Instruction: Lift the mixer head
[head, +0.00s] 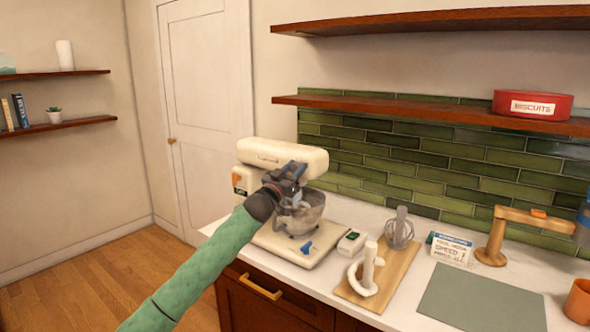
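The cream stand mixer stands at the left end of the white counter, with its mixer head (265,157) lying about level over the base (283,246). A grey metal bowl (303,222) sits on the base below the head. My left gripper (297,178) is at the front of the mixer, just under the head's right part and above the bowl. Whether it touches the head, and whether its fingers are apart, I cannot tell. My wrist hides part of the mixer's neck and bowl. My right gripper is not in view.
A label card (450,250), a wooden arm-shaped stand (492,240) and a grey-green mat (482,300) lie further right. A shelf (400,107) runs above.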

